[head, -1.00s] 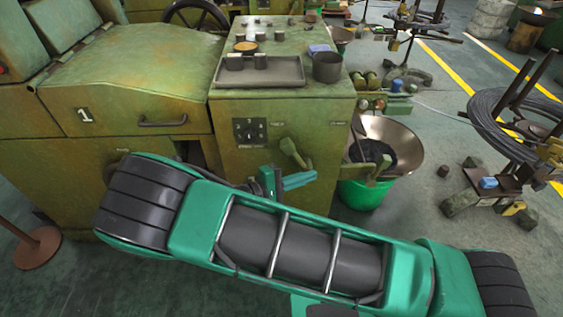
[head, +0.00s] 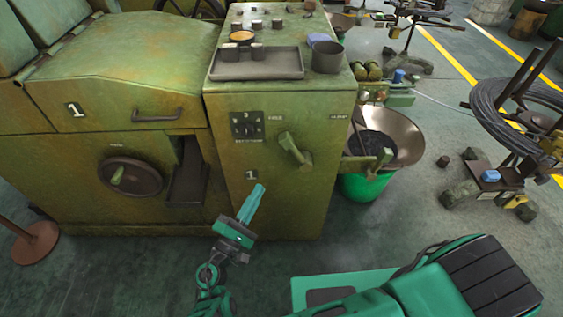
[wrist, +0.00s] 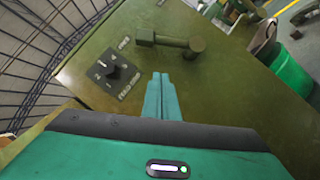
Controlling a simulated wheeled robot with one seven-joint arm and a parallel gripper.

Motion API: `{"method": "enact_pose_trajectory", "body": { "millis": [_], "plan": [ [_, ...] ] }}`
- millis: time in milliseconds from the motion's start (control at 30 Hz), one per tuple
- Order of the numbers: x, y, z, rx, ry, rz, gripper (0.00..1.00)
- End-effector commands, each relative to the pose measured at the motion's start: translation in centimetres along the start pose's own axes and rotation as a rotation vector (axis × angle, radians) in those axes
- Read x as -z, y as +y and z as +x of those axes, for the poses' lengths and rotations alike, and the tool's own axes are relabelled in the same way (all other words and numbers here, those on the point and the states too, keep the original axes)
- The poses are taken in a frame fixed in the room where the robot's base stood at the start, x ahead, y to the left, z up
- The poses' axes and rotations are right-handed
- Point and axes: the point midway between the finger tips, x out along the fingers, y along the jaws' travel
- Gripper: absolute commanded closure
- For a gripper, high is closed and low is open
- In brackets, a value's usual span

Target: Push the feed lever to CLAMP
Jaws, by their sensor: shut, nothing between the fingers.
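The feed lever (head: 294,150) is an olive-green handle on the front panel of the green machine. It tilts up and left, its upper end toward the FREE label (head: 275,118). The CLAMP label (head: 338,116) is to the right of it. In the wrist view the lever (wrist: 170,41) lies just beyond my fingertips, its free end by the FREE label (wrist: 124,42). My gripper (head: 258,188) is shut and empty, below and left of the lever and apart from it. Its teal fingers also show in the wrist view (wrist: 161,78).
A numbered selector dial (head: 247,127) is on the panel left of the lever. A metal funnel over a green bucket (head: 362,187) stands right of the machine. A tray (head: 257,67) and a dark cup (head: 327,57) are on top. Floor in front is clear.

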Motion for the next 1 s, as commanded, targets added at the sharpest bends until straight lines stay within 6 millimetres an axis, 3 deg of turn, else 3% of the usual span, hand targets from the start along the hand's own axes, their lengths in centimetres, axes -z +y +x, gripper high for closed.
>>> {"method": "enact_pose_trajectory", "body": {
  "millis": [267,667,1000],
  "plan": [
    [-0.1,0.1,2.5,0.001,-0.003,-0.001,1.00],
    [-0.1,0.0,9.9,0.001,-0.003,-0.001,1.00],
    [-2.7,0.0,12.6,0.002,-0.002,-0.001,1.00]
  ]
}}
